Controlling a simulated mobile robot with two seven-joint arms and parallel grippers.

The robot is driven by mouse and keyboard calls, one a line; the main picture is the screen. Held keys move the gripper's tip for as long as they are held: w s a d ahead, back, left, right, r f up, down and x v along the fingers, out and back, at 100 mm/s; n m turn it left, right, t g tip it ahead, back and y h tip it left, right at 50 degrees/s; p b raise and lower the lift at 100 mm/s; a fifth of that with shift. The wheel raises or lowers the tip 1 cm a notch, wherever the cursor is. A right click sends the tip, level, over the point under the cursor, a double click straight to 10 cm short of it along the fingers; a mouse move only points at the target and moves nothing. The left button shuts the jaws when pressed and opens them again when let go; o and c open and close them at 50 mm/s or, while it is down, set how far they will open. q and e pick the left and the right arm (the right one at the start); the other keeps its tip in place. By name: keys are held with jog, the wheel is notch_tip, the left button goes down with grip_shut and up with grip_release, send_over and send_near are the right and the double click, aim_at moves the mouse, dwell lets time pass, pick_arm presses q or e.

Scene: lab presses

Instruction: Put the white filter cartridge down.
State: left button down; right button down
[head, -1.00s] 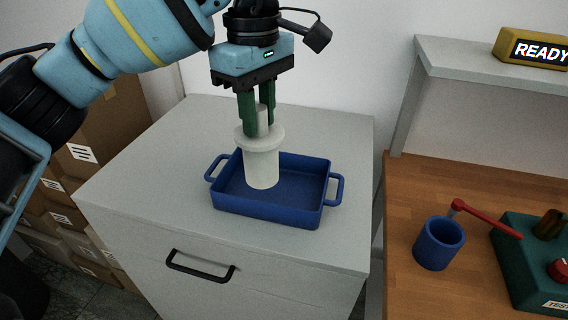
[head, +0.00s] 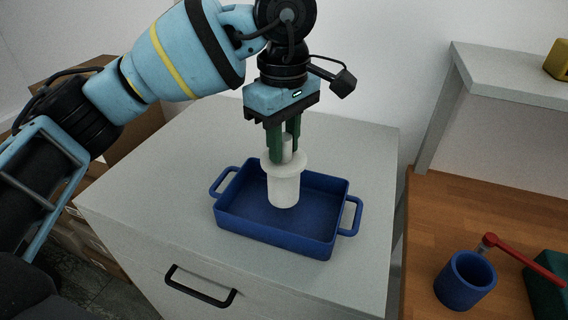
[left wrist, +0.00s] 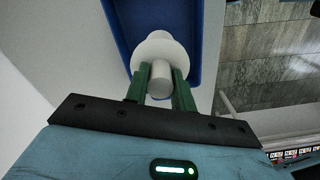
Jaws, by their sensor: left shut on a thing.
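The white filter cartridge (head: 284,189) is upright, with a wide flange and a narrow stem on top. My left gripper (head: 284,154) points down with its green fingers shut on the stem. In the left wrist view the cartridge (left wrist: 157,50) shows between the fingers (left wrist: 160,80), with the tray (left wrist: 119,22) beyond. My right gripper is not in view.
The tray stands on a grey cabinet (head: 150,188) with a black handle (head: 200,287). To the right, a wooden bench (head: 425,235) holds a blue cup (head: 466,281) and a teal device (head: 547,293) with a red lever (head: 525,258). A grey shelf (head: 500,75) rises behind.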

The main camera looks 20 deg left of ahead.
aim_at(284, 162)
pick_arm(q)
jog(key=shift+f, duration=2)
jog(key=shift+f, duration=0.15)
jog(key=c, duration=1.2)
grip_release()
jog(key=shift+o, duration=0.2)
notch_tip(284, 162, up, 12)
jog(key=shift+r+p, duration=0.15)
jog(key=shift+p, duration=0.2)
